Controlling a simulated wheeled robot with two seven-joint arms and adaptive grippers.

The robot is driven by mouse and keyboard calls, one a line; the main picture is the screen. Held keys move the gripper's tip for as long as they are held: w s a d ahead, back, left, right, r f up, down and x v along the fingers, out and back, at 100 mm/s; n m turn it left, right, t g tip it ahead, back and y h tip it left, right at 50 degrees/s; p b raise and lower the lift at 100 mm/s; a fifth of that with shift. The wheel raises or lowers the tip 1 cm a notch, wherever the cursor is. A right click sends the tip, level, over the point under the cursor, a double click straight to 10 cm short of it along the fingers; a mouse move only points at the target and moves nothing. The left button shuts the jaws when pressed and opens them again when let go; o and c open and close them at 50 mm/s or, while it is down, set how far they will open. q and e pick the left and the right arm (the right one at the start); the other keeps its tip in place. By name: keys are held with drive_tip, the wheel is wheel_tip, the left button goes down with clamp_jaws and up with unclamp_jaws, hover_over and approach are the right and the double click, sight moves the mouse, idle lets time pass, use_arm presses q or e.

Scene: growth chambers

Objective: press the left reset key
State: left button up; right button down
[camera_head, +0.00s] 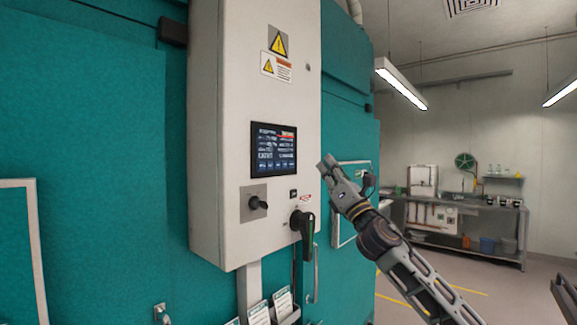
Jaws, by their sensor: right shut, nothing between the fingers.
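A tall light-grey control cabinet (220,120) stands on the teal chamber front. It carries a dark display (273,149) with rows of text and a row of small blue fields along its bottom. Below the display are a black rotary knob (257,203) on a metal plate, a small black key-like part (293,194) and a black rotary handle (303,222). I cannot read which part is the left reset key. My right gripper (326,164) is shut and empty, right of the display, visibly apart from it in the picture.
Teal chamber walls (95,130) fill the left. Leaflet holders (284,304) hang under the cabinet. A metal workbench (465,213) with equipment stands far back at the right. Open floor (480,290) lies in front of the bench.

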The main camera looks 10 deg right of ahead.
sight(291, 164)
drive_tip(key=shift+s+a+r+n, duration=0.1)
drive_tip(key=shift+s+r+n, duration=0.05)
drive_tip(key=shift+n, duration=2)
drive_tip(key=shift+s+r+n, duration=0.1)
drive_tip(key=shift+r+n, duration=0.05)
drive_tip(key=shift+n, duration=2)
drive_tip(key=shift+w+a, duration=0.1)
drive_tip(key=w+a+b, duration=0.1)
drive_tip(key=w+a, duration=0.4)
drive_tip(key=w, duration=0.1)
drive_tip(key=shift+w+a, duration=0.15)
drive_tip(key=shift+w, duration=0.2)
